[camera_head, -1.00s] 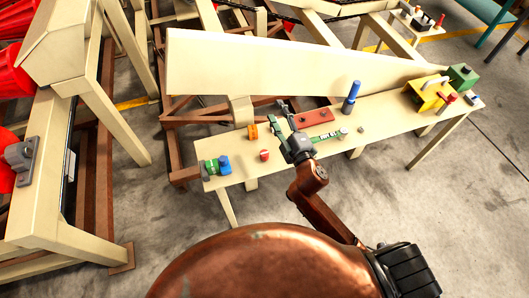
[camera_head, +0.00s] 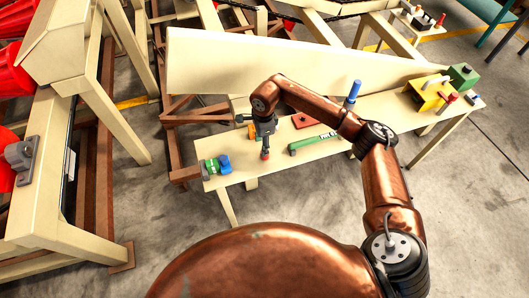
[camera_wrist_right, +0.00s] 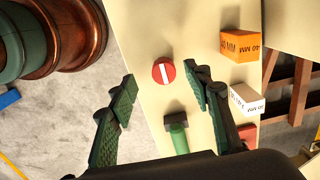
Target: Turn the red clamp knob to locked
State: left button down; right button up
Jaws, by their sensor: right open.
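The red clamp knob (camera_head: 265,155) is near the front left of the cream bench, partly hidden under my right gripper (camera_head: 265,141). In the right wrist view the knob (camera_wrist_right: 164,73) is a round red disc with a white line across its face. The line runs nearly along the picture's vertical, slightly tilted. My right gripper (camera_wrist_right: 159,78) is open, with its dark green fingertips to either side of the knob in the picture. I see no clear contact, and cannot judge the height above the knob. My left gripper is not in view.
An orange block (camera_wrist_right: 240,46) and a white block (camera_wrist_right: 246,100) stand right of the knob in the wrist view. A green tool (camera_head: 312,143), red plate (camera_head: 308,119), blue upright cylinder (camera_head: 353,92) and green-and-blue item (camera_head: 217,165) are on the bench (camera_head: 243,175). A long cream panel (camera_head: 290,68) rises behind.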

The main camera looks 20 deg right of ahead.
jog(key=shift+w+d+f+h, duration=0.15)
jog(key=shift+d+f+h, duration=0.25)
jog(key=shift+d, duration=0.35)
notch_tip(320, 180, down, 7)
jog(key=shift+r, duration=0.15)
jog(key=shift+c, duration=0.2)
jog(key=c, duration=1.1)
